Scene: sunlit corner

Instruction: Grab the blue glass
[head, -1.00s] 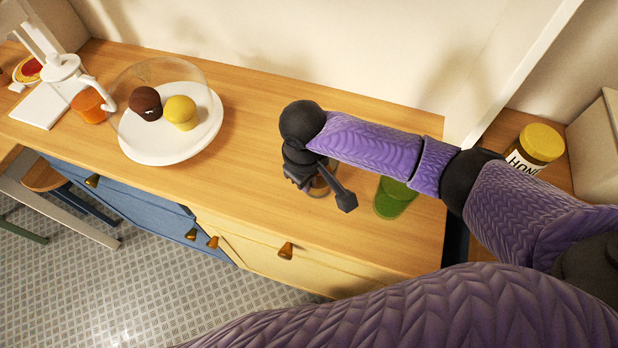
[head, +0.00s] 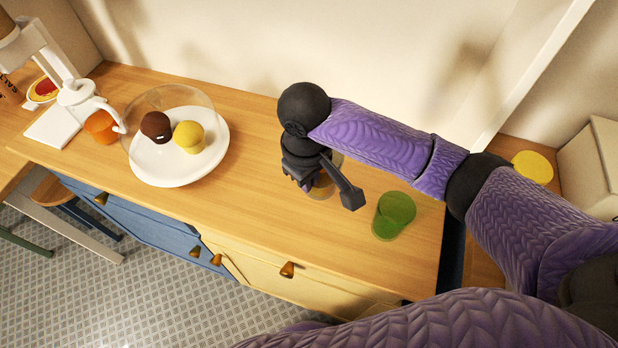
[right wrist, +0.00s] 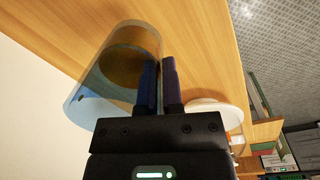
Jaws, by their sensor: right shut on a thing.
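The blue glass (right wrist: 112,78) is a clear, pale blue tumbler, seen large in the right wrist view. My right gripper (right wrist: 160,68) is shut on its wall; one dark finger appears to be inside the glass and the other outside. In the head view my right gripper (head: 305,184) points down over the wooden counter, and the glass (head: 323,190) shows partly behind its fingers. I cannot tell surely how far its base is from the counter. My left gripper is not in view.
A green glass (head: 393,218) stands right of my gripper on the counter (head: 255,165). A yellow lid (head: 533,166) shows at the right.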

